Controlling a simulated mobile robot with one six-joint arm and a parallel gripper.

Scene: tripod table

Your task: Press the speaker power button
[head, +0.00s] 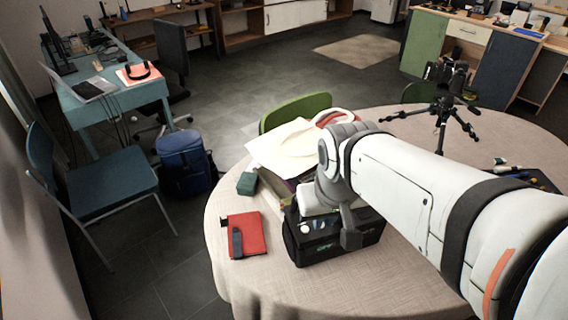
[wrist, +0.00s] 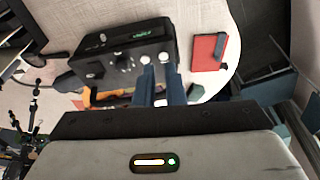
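The black box-shaped speaker (head: 312,249) stands on the round table near its front left edge. It has round knobs on its top and green marks on its front. In the wrist view the speaker (wrist: 112,58) lies beyond my fingertips, with knobs and small controls on its face; which is the power button I cannot tell. My gripper (head: 350,240) is over the speaker's top in the head view. In the wrist view my gripper's blue-grey fingers (wrist: 155,60) are close together with nothing between them, their tips overlapping the speaker's edge. Whether they touch it is unclear.
A red notebook (head: 253,238) with a dark object on it lies left of the speaker. Books and papers (head: 284,146) are stacked behind it, beside a small green box (head: 247,184). A small black tripod (head: 440,115) stands at the back of the table (head: 240,285).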

